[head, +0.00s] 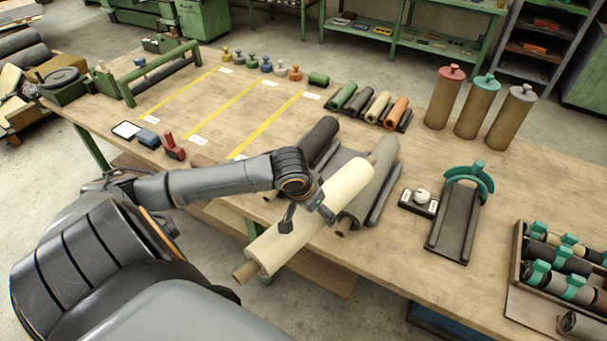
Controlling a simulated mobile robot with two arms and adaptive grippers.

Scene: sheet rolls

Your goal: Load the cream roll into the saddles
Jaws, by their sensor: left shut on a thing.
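My right gripper is not in view.
A black roll (318,140) lies behind. A dark cradle with a green arch (468,180) stands to the right. Several small rolls, three capped brown cylinders (478,105) and a crate (515,270) of rolls share the bench. Bare wood lies between yellow strips (213,112).

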